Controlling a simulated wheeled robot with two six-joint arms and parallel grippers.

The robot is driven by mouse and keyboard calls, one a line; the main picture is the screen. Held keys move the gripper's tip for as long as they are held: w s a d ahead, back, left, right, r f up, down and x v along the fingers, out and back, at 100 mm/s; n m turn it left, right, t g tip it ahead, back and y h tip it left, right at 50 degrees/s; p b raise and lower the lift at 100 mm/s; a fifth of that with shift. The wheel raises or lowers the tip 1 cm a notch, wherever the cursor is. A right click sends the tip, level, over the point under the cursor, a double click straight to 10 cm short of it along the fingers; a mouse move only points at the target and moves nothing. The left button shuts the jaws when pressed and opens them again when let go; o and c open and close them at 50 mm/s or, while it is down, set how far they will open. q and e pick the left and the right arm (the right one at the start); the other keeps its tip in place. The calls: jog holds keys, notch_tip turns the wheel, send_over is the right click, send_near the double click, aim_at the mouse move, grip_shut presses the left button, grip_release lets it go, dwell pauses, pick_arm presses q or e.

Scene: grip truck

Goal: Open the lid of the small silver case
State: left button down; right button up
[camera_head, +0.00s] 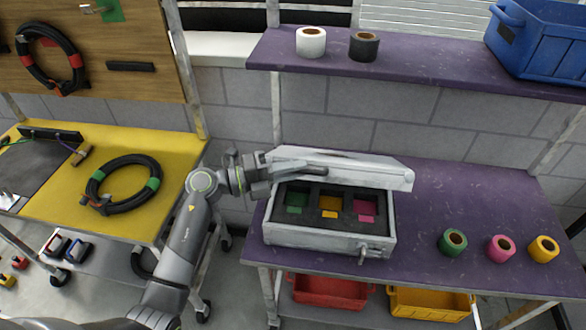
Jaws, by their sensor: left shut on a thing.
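The small silver case (312,238) stands on the purple table, and its lid (380,171) is raised part way. Inside is a dark insert with a green, a yellow and a pink slot. My left gripper (318,171) reaches in from the left and is shut on the lid's left part. The fingers partly hide the lid's edge there. A latch (362,256) shows at the front right of the case. My right gripper is not in view.
A green tape roll (443,249), a pink one (492,256) and a yellow one (536,257) stand on the purple table (455,195) right of the case. A purple shelf (425,70) hangs above. Between case and rolls the table is clear.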

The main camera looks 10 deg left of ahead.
pick_arm(q)
jog(key=c, duration=1.5)
grip_release()
jog(key=shift+o, duration=0.2)
jog(key=b+v, duration=0.7)
jog(key=v, duration=1)
jog(key=shift+s+a, duration=0.15)
jog(key=shift+s, duration=0.05)
jog(key=shift+f, duration=0.1)
